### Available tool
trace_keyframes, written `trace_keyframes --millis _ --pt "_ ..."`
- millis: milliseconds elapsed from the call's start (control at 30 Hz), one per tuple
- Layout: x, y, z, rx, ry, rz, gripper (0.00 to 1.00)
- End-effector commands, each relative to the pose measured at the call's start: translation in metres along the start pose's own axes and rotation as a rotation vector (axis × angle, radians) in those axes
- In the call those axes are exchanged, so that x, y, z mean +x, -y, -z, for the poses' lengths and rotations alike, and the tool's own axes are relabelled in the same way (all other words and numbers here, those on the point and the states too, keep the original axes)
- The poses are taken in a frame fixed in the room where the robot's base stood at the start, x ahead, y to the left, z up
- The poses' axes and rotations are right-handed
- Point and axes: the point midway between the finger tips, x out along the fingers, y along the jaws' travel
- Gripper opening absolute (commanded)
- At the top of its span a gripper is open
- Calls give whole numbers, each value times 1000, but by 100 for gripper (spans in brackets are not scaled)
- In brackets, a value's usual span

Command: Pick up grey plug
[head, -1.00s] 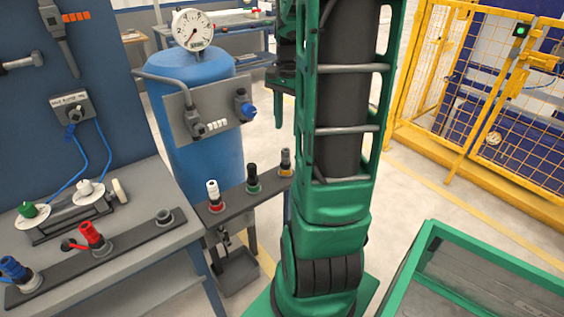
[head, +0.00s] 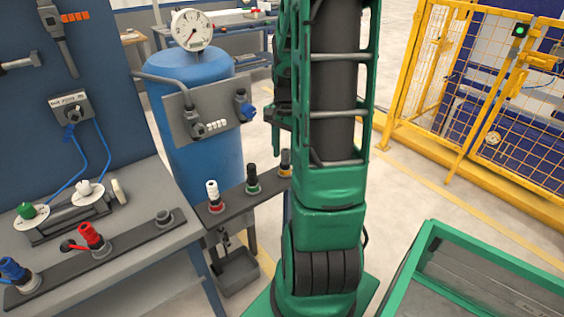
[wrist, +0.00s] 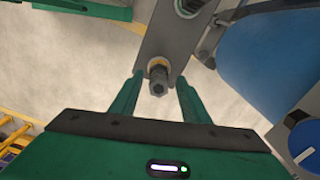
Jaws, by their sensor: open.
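The grey plug (wrist: 158,80) stands in an orange-ringed socket near the end of a grey bracket in the wrist view. In the head view the grey plug (head: 285,160) is at the right end of the narrow bench, partly hidden by my arm. My gripper (wrist: 159,87) is open in the wrist view, one green finger on each side of the plug. The plug appears between the fingers. I cannot tell the depth between them or any contact. In the head view my gripper is mostly hidden behind my arm.
A black plug in a green ring (head: 252,178) and a white plug in a red ring (head: 213,195) stand on the same bench (head: 233,203). The blue tank (head: 205,130) with its panel is close behind; it also shows in the wrist view (wrist: 265,60).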

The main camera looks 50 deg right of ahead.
Motion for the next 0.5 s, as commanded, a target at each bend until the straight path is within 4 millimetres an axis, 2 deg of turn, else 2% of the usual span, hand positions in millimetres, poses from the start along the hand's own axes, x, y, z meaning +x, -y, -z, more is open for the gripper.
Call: trace_keyframes --millis 200,367,400,500 --pt "1 0 0 0 0 0 42" --pt "0 0 0 0 0 0 4" --pt "0 0 0 0 0 0 0" --pt "0 0 0 0 -1 0 0"
